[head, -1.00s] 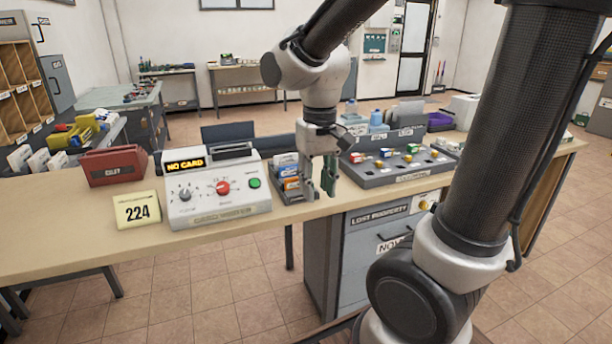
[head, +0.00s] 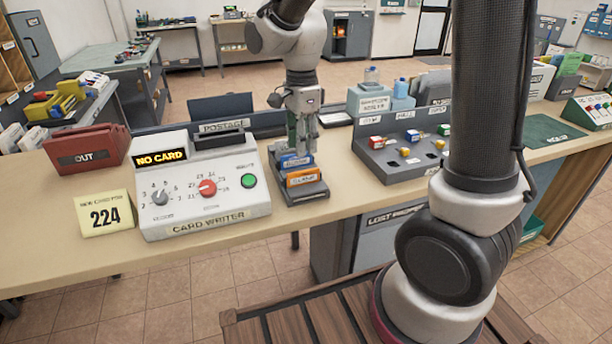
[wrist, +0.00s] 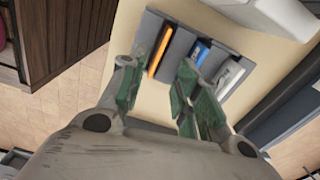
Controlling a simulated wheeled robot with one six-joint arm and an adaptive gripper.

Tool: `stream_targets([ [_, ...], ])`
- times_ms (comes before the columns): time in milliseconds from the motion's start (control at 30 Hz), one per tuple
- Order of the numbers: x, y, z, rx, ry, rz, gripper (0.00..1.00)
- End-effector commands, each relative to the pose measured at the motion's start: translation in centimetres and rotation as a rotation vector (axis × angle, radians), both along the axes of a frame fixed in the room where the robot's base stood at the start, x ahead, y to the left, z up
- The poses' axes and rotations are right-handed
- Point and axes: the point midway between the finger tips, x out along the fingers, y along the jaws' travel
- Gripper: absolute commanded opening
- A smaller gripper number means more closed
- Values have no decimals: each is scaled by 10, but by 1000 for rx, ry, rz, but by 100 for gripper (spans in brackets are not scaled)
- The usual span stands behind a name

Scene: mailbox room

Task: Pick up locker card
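A small dark card rack (head: 312,193) stands on the counter, right of the card writer (head: 203,192). It holds an orange card (head: 303,178) in front and a blue card (head: 294,160) behind it. The wrist view also shows the rack (wrist: 180,50) with the orange card (wrist: 162,52), the blue card (wrist: 199,52) and a white card (wrist: 229,76). I cannot read which is the locker card. My gripper (head: 302,148) points down over the back of the rack and hides part of it. In the wrist view my gripper (wrist: 158,90) is open and empty, its green-padded fingers apart.
The writer's display reads NO CARD. A yellow 224 sign (head: 106,214) and a red OUT tray (head: 86,150) stand to its left. A grey key panel (head: 400,155) is right of the rack. Bare counter lies between rack and panel.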

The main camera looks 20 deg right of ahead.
Motion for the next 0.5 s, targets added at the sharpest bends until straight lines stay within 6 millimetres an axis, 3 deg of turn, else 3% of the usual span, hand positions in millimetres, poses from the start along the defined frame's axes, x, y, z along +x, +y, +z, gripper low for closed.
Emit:
stream_targets([
  [167, 0, 0, -3, 0, -1, -108, 32],
  [500, -1, -4, -44, 0, 1, -120, 32],
])
